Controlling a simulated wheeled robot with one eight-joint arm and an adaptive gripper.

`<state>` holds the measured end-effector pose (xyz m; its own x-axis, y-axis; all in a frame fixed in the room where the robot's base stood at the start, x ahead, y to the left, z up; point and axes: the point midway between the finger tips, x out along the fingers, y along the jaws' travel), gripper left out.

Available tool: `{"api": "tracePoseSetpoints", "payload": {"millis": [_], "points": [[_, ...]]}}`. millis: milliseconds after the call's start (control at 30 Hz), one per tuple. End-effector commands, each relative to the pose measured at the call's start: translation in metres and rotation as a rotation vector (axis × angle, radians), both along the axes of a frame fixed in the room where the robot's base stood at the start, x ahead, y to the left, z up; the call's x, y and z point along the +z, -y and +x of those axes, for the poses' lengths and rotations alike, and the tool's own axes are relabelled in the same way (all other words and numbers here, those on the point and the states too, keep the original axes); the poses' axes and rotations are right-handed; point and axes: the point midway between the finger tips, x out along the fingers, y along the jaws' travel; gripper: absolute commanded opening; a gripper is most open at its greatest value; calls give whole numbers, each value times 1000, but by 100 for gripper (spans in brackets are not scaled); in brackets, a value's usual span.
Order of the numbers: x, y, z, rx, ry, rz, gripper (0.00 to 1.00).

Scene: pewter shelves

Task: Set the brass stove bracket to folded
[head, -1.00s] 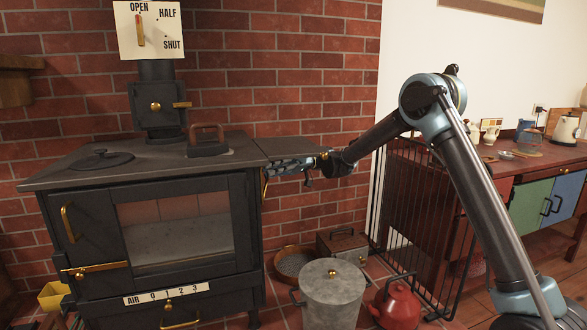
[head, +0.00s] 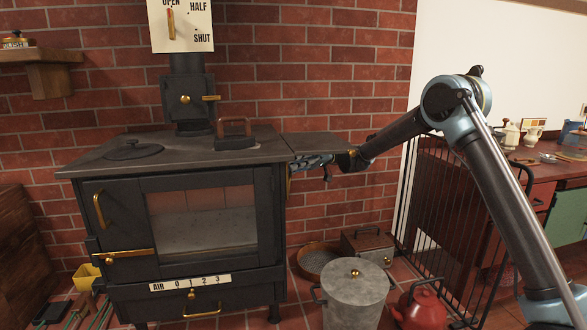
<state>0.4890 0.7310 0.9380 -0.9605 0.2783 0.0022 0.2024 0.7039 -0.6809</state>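The black stove (head: 110,215) stands left of centre. A dark flat side flap (head: 318,143) sticks out level from its top right edge. A small strip of brass (head: 289,186) shows under the flap at the stove's right side, which I take for the stove bracket; most of it is hidden. My gripper (head: 304,163) is just under the flap, close to the stove's side and to the brass. It reaches in from the right. It is small and dark here, and I cannot tell whether its fingers are open, shut or touching the bracket.
A grey lidded pot (head: 353,300), a red kettle (head: 422,308), a round pan (head: 316,262) and a metal box (head: 367,243) stand on the floor below my arm. A black fireguard (head: 450,220) stands right of them. A flat iron (head: 235,137) rests on the stove top.

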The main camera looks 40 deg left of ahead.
Motion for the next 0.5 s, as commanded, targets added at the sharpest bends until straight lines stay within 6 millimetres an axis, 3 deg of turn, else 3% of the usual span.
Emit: {"api": "tracePoseSetpoints", "payload": {"millis": [300, 500], "points": [[-1, 1, 2, -1, 1, 0, 16], [-1, 5, 18, -3, 0, 0, 16]]}}
